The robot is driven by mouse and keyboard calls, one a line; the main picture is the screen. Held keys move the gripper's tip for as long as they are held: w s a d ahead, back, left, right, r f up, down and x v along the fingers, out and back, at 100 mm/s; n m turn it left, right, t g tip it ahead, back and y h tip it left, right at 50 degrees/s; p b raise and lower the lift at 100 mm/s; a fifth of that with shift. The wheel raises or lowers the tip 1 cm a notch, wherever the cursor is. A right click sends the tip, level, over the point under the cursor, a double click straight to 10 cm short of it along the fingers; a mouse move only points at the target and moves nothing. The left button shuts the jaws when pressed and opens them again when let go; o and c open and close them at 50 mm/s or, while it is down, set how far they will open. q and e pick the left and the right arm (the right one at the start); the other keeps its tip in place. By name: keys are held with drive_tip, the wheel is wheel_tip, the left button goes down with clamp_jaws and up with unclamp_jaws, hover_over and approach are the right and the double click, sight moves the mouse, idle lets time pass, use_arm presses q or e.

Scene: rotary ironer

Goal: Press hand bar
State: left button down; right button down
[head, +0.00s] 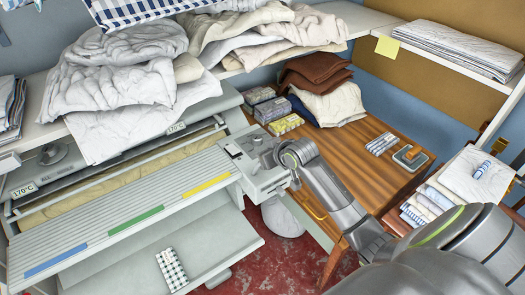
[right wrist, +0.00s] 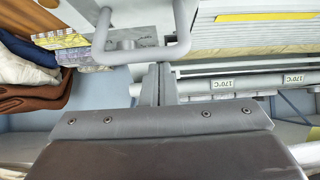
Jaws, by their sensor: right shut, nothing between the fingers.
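The rotary ironer fills the left of the head view, with a ribbed light-grey board (head: 118,217) carrying blue, green and yellow strips. A thin bar (head: 115,172) runs lengthwise behind the board, above the cream padding; I cannot tell for sure whether it is the hand bar. In the right wrist view a similar grey bar (right wrist: 245,68) runs right of my fingers, below the ribbed board. My right gripper (right wrist: 158,68) is shut and empty, its tips close below a bent grey tube (right wrist: 145,54); contact is unclear. In the head view its fingers cannot be made out. My left gripper is not in view.
Crumpled white linen (head: 125,90) hangs over the shelf above the ironer. A wooden table (head: 345,155) at right holds small boxes (head: 285,123) and folded brown cloths (head: 315,72). A checked cloth (head: 172,268) lies on the lower tray. Red floor shows between ironer and table.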

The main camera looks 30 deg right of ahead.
drive_tip(key=shift+s+t, duration=0.3)
drive_tip(key=shift+s, duration=0.1)
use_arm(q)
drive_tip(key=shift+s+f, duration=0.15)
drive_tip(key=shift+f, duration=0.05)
use_arm(e)
drive_tip(key=shift+s, duration=0.1)
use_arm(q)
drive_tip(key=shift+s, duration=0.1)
